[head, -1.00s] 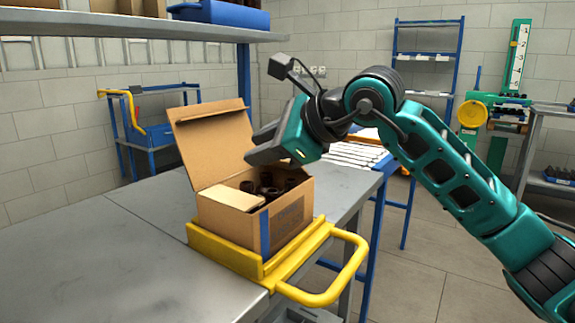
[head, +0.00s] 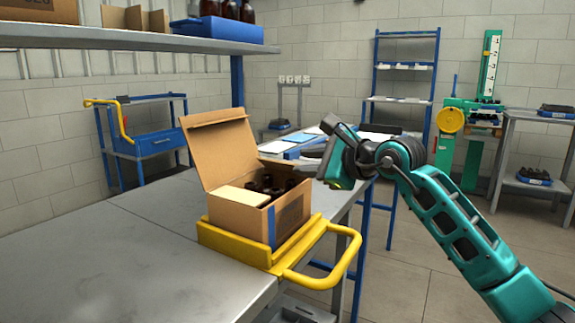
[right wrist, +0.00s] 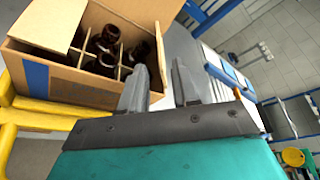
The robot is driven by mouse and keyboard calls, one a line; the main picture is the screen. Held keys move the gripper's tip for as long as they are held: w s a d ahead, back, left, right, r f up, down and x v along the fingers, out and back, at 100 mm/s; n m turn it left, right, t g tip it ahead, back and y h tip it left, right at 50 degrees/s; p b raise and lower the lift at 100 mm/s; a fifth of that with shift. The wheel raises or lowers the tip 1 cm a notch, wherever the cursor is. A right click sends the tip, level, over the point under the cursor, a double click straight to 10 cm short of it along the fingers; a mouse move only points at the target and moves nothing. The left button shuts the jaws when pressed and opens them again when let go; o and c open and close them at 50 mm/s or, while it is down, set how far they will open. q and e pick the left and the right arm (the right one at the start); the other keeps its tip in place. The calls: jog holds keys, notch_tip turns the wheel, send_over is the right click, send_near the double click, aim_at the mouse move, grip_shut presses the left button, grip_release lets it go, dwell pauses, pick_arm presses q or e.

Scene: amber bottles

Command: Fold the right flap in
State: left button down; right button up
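The open cardboard box (head: 240,222) holds several brown bottles (head: 270,184) in dividers. Its large back lid (head: 222,155) stands up, and its left flap (head: 237,196) lies folded inward over the bottles. In the right wrist view, a narrow upright strip of cardboard (right wrist: 158,45) shows at the box's right side; I cannot tell whether it is the right flap or the wall. My right gripper (right wrist: 160,85) is open with nothing gripped, beside the box's right side; one finger overlaps the box in that view. In the head view the right gripper (head: 318,168) is right of the box. My left gripper is out of view.
The box sits in a yellow holder (head: 230,243) with a handle (head: 345,262) at the edge of the grey table (head: 120,250). A shelf (head: 130,38) with a blue bin (head: 217,30) hangs above on the left. The table left of the box is clear.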

aim_at(286, 163)
jog(key=x, duration=0.6)
jog(key=shift+w+a+b, duration=0.2)
jog(key=shift+w+b, duration=0.1)
jog(key=shift+c, duration=0.3)
grip_shut()
jog(key=shift+f, duration=0.1)
